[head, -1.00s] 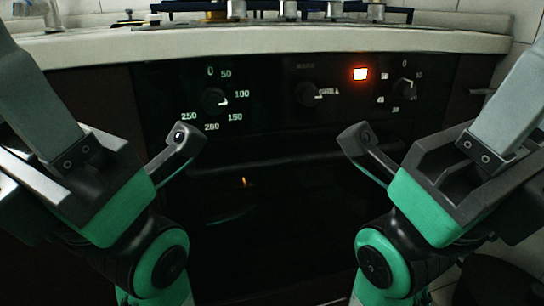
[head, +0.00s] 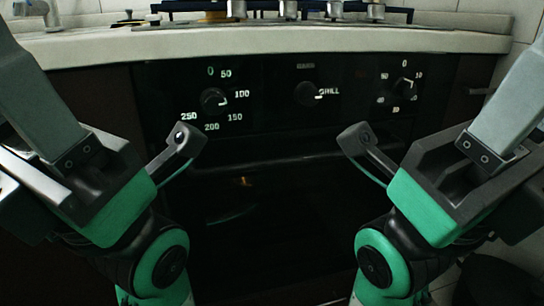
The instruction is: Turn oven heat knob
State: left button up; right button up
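The oven heat knob (head: 213,101) is the dark round knob at the left of the black panel, ringed by numbers from 0 and 50 to 250. Its pale mark points right, near 100. My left gripper (head: 180,147) is low at the left; a dark finger is below and left of this knob, apart from it in the picture. My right gripper (head: 360,147) is at the right, its dark finger below and between the other two knobs. Nothing shows held in either gripper. Finger opening is unclear on both.
A middle knob (head: 307,94) labelled GRILL and a right timer-like knob (head: 403,88) share the panel. The dark oven door (head: 270,230) lies below. A pale countertop (head: 270,43) overhangs above, with a hob and pot parts at the back.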

aim_at(213, 100)
jog(key=k+j+z, duration=0.15)
jog(key=j, duration=0.25)
jog(key=k+j+z, duration=0.2)
jog(key=j, duration=0.2)
jog(key=k+j+z, duration=0.15)
jog(key=j, duration=0.2)
